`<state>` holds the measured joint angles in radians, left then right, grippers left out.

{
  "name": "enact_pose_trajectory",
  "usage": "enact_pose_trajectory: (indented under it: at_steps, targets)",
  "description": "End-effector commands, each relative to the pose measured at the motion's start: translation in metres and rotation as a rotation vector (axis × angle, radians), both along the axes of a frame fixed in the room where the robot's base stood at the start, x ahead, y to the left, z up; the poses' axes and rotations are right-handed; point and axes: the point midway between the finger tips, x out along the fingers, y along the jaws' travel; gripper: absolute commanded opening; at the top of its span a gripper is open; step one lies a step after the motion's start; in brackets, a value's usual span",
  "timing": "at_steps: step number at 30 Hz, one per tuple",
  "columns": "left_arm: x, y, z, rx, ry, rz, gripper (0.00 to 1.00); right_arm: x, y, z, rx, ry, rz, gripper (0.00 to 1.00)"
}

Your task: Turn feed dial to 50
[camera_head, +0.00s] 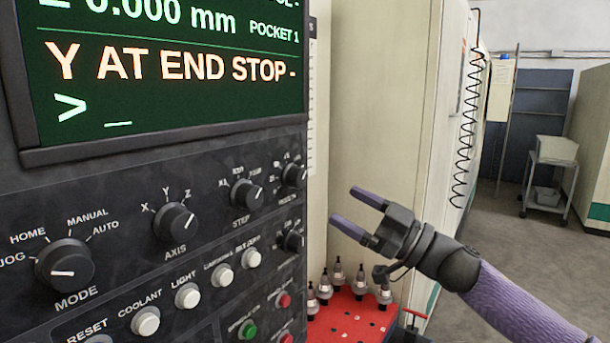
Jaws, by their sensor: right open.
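A dark control panel (120,220) fills the left side, with several black knobs. The MODE dial (64,266), AXIS dial (174,222) and STEP dial (246,194) can be read. Two more dials sit at the panel's right edge, an upper dial (294,174) and a lower dial (292,241). Their labels are too small and slanted to read, so I cannot tell which is the feed dial or its setting. My right gripper (346,207) is open and empty, right of the panel and apart from it, fingers pointing left. My left gripper is out of view.
A screen (165,65) above the knobs reads "Y AT END STOP". White buttons (187,296) run below the dials. A red tray (350,322) with several tool holders (338,273) stands below my right gripper. A beige cabinet (385,90) stands behind; a cart (550,175) is far right.

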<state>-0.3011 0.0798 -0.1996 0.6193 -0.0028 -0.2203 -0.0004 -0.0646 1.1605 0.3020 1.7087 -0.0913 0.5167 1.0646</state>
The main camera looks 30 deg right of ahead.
Motion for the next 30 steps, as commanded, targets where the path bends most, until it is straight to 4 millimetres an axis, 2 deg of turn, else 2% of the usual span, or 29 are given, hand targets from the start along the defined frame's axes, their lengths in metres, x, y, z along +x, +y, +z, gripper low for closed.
enact_pose_trajectory:
  at_steps: [7,13,18,25,26,30]
  targets:
    - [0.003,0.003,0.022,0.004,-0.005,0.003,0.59,0.035,0.019,0.022,0.004,-0.005,-0.004,0.85]
    - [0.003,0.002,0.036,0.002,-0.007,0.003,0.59,0.061,0.034,0.030,0.003,-0.001,-0.006,0.85]
    - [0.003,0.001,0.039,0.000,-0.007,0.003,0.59,0.069,0.039,0.031,0.001,0.001,-0.007,0.85]
    - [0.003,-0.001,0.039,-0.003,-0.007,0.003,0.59,0.070,0.040,0.030,0.000,0.002,-0.006,0.85]
    - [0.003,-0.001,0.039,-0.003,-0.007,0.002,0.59,0.070,0.040,0.030,0.000,0.002,-0.006,0.83]
    - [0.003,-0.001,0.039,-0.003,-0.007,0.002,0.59,0.070,0.040,0.030,0.000,0.002,-0.006,0.53]
